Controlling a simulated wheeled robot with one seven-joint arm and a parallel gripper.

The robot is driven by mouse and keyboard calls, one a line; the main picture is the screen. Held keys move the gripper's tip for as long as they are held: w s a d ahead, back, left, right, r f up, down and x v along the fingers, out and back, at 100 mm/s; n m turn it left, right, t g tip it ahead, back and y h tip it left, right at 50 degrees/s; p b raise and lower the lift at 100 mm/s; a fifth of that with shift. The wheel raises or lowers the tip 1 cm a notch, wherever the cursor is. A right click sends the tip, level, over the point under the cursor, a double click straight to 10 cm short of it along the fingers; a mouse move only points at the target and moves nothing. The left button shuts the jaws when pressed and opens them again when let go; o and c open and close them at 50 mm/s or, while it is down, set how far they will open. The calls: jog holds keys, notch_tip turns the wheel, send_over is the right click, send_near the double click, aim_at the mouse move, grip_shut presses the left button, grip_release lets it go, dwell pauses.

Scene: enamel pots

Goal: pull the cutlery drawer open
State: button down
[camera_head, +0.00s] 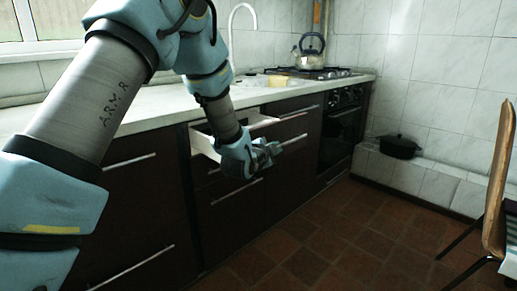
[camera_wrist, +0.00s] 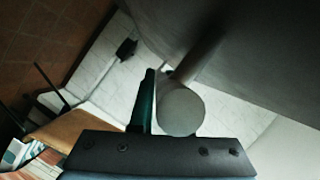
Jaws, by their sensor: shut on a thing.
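The cutlery drawer (camera_head: 204,146) is the top drawer of the dark lower cabinets and stands partly open, its white inner box showing. My gripper (camera_head: 270,152) is at the drawer's front and is shut on its bar handle (camera_head: 294,140). In the wrist view the round end of the handle (camera_wrist: 182,111) sits beside one dark finger (camera_wrist: 146,103); the other finger is hidden. The dark drawer front (camera_wrist: 255,45) fills the upper right there. The drawer's contents are mostly hidden by my arm.
A white counter (camera_head: 160,105) runs above the cabinets, with a kettle (camera_head: 308,50) on the hob. A dark pot (camera_head: 399,146) sits on a tiled ledge. A wooden chair (camera_head: 497,180) stands at the right. The tiled floor (camera_head: 330,235) before the cabinets is clear.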

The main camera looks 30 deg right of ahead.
jog(key=s+d+b, duration=0.1)
jog(key=s+d, duration=0.1)
jog(key=s, duration=0.9)
jog(key=shift+b, duration=0.4)
jog(key=c, duration=0.9)
grip_release()
jog(key=shift+d, duration=0.1)
jog(key=shift+s, duration=0.1)
jog(key=v, duration=1)
jog(key=shift+s+a+r, duration=0.1)
jog(key=shift+a+r, duration=0.05)
jog(key=shift+a, duration=0.2)
